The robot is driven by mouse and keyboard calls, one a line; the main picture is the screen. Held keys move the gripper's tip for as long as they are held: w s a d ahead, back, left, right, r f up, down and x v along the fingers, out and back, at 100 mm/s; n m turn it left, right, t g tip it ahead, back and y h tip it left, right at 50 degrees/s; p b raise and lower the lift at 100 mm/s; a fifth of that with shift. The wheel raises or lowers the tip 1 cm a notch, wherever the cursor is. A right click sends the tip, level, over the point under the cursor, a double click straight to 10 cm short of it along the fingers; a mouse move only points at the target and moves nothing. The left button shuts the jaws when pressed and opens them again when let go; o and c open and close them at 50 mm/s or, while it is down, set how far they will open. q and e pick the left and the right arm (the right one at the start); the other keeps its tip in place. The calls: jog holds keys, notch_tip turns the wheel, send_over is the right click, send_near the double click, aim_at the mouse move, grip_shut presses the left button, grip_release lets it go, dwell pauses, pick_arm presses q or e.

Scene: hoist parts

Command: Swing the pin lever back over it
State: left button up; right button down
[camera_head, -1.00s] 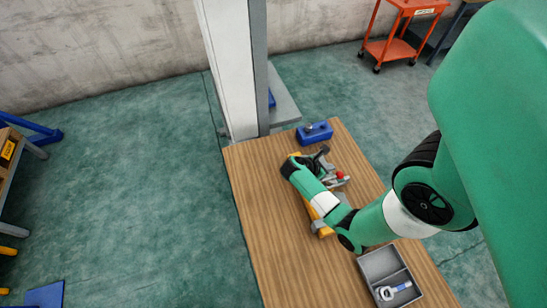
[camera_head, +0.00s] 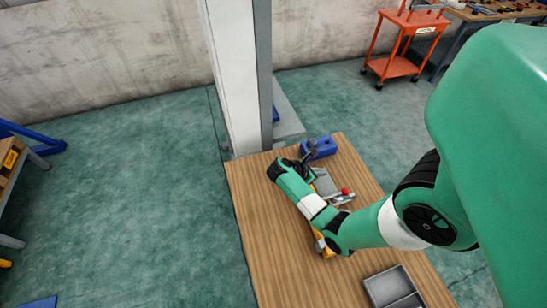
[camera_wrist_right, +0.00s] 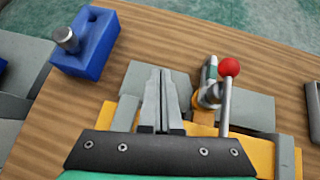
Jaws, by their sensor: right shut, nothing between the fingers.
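The lever with a red ball knob (camera_wrist_right: 229,68) stands upright on the yellow fixture (camera_wrist_right: 262,152), right of my gripper in the wrist view. Its red knob also shows in the head view (camera_head: 345,191). Grey blocks (camera_wrist_right: 150,80) sit on the fixture behind and beside my fingers. My right gripper (camera_wrist_right: 161,72) is shut and empty, its fingertips left of the lever and apart from it. In the head view, my right gripper (camera_head: 312,149) is near the blue block, and my arm hides part of the fixture. My left gripper is not in view.
A blue block (camera_wrist_right: 88,42) with a metal pin stands at the table's far end; it also shows in the head view (camera_head: 320,149). A grey divided tray (camera_head: 372,291) lies at the near right. The wooden table (camera_head: 265,235) is clear on the left. A pale column (camera_head: 232,80) rises behind it.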

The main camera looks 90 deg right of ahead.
jog(key=w+d+r, duration=0.1)
jog(key=w+r, duration=0.2)
jog(key=w+d+r, duration=0.1)
jog(key=shift+w+d+r, duration=0.15)
jog(key=shift+d+r, duration=0.1)
jog(key=shift+d, duration=0.1)
